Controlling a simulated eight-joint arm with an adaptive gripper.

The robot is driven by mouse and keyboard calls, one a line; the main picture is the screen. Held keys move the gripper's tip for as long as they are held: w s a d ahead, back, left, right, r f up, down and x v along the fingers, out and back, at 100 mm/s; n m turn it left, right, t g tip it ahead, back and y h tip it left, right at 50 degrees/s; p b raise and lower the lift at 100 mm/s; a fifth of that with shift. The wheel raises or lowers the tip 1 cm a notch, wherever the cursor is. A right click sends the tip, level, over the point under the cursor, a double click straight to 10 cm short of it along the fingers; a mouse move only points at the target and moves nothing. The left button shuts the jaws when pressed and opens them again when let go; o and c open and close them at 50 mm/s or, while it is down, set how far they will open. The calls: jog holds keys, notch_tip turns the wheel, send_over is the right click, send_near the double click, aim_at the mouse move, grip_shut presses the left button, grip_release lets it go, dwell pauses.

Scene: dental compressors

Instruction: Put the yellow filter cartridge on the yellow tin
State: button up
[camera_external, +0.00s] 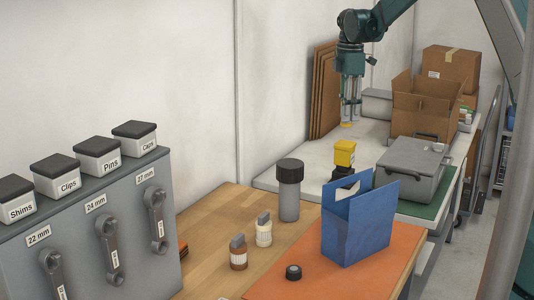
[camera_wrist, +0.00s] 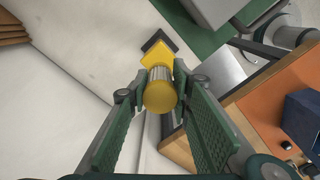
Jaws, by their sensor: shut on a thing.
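My gripper (camera_external: 350,108) points down over the bench. In the wrist view its two fingers (camera_wrist: 160,82) are closed on the yellow filter cartridge (camera_wrist: 160,97), which has a round yellow end and a pale ribbed body. In the external view only a small yellow bit of the cartridge (camera_external: 347,124) shows below the fingers. The yellow tin (camera_external: 344,152) stands just below the cartridge, with a visible gap between them. The tin sits on a black object (camera_external: 343,171). In the wrist view the yellow tin (camera_wrist: 157,54) is partly hidden behind the cartridge.
A grey case (camera_external: 412,166) on a green mat stands right of the tin. A blue holder (camera_external: 358,222) and a dark-capped grey cylinder (camera_external: 289,190) stand in front. An open cardboard box (camera_external: 425,108) is behind. White bench (camera_external: 300,165) left of the tin is clear.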

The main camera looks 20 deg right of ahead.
jog(key=shift+f, duration=1.15)
jog(key=shift+f, duration=1.85)
jog(key=shift+f, duration=0.1)
jog(key=o, duration=0.9)
notch_tip(320, 180, up, 12)
jog(key=shift+r, duration=0.1)
